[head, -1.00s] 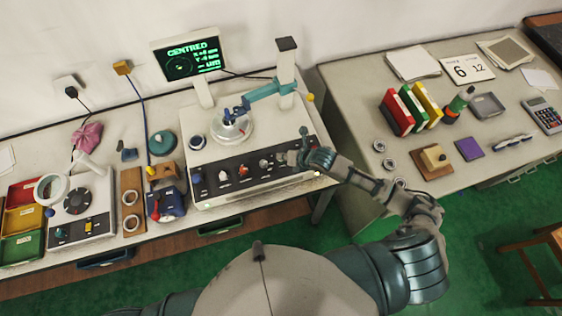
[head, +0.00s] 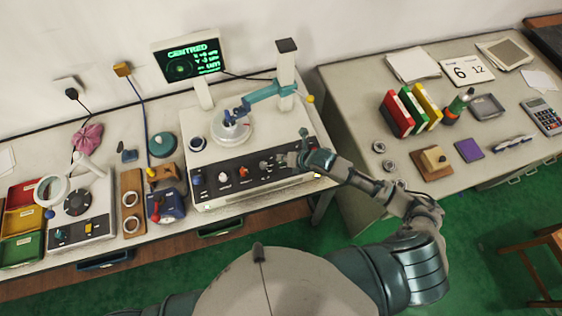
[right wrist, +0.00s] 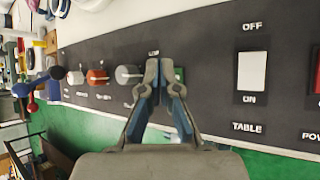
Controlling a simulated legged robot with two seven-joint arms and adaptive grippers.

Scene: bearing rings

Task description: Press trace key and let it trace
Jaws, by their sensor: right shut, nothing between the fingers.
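The roundness tester (head: 256,137) stands on the left bench, with a dark control panel (head: 232,179) along its front. Its monitor (head: 187,60) reads CENTRED in green, above a small round plot. A teal arm (head: 265,92) reaches over the round table (head: 232,128). My right gripper (head: 303,143) is shut and empty at the panel's right part. In the right wrist view its fingertips (right wrist: 161,66) are close to the panel, partly in front of a small green key (right wrist: 179,75). Contact cannot be told. The key's label is mostly hidden. My left gripper is out of view.
A white TABLE rocker switch (right wrist: 252,71) lies right of the fingers in the wrist view; grey (right wrist: 128,74) and red (right wrist: 97,77) knobs lie left. Bearing rings (head: 389,165) and binders (head: 411,109) are on the right bench.

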